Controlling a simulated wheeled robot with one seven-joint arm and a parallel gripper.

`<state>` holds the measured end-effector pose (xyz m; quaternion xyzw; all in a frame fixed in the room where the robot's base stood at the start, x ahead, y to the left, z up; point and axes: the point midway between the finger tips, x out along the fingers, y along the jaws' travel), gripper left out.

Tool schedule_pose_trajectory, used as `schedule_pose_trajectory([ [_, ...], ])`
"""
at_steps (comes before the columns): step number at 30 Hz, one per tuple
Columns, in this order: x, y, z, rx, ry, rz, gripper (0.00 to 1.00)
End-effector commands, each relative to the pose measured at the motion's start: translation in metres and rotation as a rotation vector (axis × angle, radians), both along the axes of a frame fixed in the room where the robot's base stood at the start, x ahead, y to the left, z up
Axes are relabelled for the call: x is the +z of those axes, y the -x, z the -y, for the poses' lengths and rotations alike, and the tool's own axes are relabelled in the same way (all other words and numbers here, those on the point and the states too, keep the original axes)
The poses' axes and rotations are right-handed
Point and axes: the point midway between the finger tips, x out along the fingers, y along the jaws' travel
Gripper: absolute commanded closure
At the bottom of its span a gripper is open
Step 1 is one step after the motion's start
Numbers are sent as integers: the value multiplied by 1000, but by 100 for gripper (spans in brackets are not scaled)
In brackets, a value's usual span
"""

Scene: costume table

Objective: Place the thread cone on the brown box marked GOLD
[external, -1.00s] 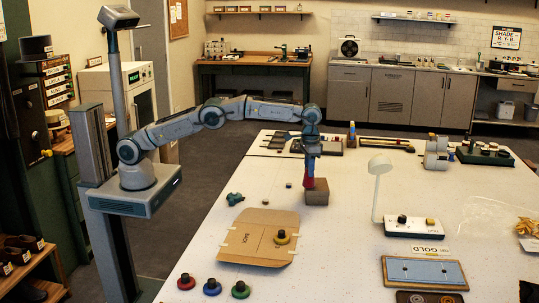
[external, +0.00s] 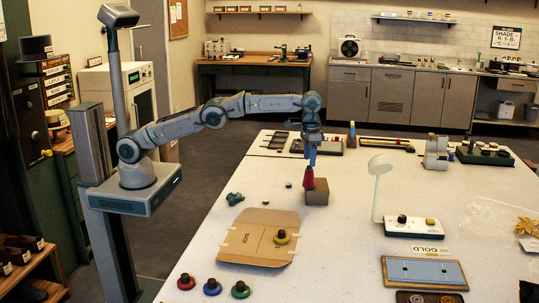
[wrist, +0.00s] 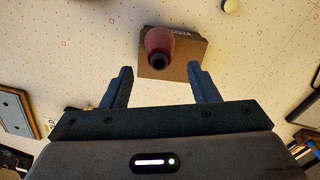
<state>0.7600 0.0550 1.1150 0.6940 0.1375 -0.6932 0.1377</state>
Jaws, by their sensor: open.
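The red thread cone (external: 309,179) appears upright on the brown box (external: 319,194), towards the box's left side. In the wrist view the cone (wrist: 159,40) shows its dark narrow tip towards me, and the box (wrist: 187,56) lies behind it. Small lettering on the box edge is too small to read. My gripper (external: 310,162) is above the cone. In the wrist view its two fingers (wrist: 162,76) are spread wide and empty, with a gap to the cone. The cone's underside is hidden.
A brown cardboard sheet (external: 245,238) lies in front of the box, with red, blue and green discs nearer the front. A white lamp (external: 378,195) stands to the right.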

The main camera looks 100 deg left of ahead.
Motion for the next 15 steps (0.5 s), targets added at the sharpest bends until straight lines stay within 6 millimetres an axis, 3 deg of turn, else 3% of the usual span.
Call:
schedule_pose_trajectory([
  [3,18,0,0,0,0,0,46],
  [11,39,3,0,-1,2,5,46],
  [15,69,13,0,-9,8,31,46],
])
